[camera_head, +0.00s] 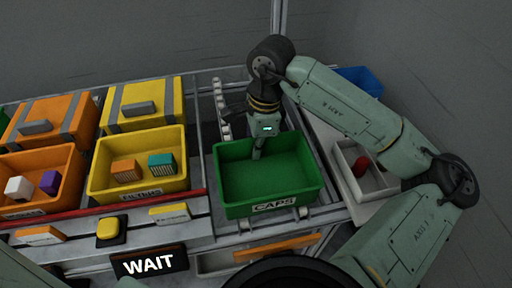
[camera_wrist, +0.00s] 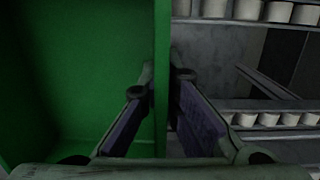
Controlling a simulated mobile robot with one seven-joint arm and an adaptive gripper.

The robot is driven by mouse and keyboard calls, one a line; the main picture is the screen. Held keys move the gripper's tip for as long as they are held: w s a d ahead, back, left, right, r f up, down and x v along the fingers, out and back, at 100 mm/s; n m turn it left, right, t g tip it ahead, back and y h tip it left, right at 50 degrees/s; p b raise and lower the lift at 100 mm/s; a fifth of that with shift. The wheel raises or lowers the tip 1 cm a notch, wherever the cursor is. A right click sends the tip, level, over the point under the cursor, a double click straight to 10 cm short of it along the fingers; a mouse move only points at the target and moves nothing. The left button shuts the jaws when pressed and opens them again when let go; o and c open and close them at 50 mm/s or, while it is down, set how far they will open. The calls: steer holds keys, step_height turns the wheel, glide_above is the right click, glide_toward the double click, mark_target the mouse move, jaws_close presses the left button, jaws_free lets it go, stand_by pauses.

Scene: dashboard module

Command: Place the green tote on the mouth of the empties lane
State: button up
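The green tote (camera_head: 232,207), labelled CAPS, stands upright at the right of the row and looks empty. In the wrist view, its inside (camera_wrist: 70,70) fills the left and its wall runs straight up the middle. My gripper (camera_wrist: 163,85) straddles that wall, one finger inside and one outside. The fingertips are close to the wall, and gaps show between the finger pads and the wall, so it looks open. In the head view, my gripper (camera_head: 258,150) is at the tote's back rim. The empties lane's mouth is not clearly marked; a strip of white rollers (camera_head: 221,105) lies behind the tote.
A yellow tote (camera_head: 140,205) with two blocks and an orange tote (camera_head: 70,190) with two blocks stand to the left. Closed yellow (camera_head: 165,110) and orange (camera_head: 78,118) boxes stand behind them. A white bin (camera_head: 345,160) with a red item is close on the right. A sign (camera_head: 148,262) reads WAIT.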

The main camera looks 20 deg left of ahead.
steer(key=o, duration=0.5)
step_height(320, 180, up, 12)
steer(key=w+d+b, duration=0.1)
stand_by(0.5)
steer(key=shift+r, duration=0.1)
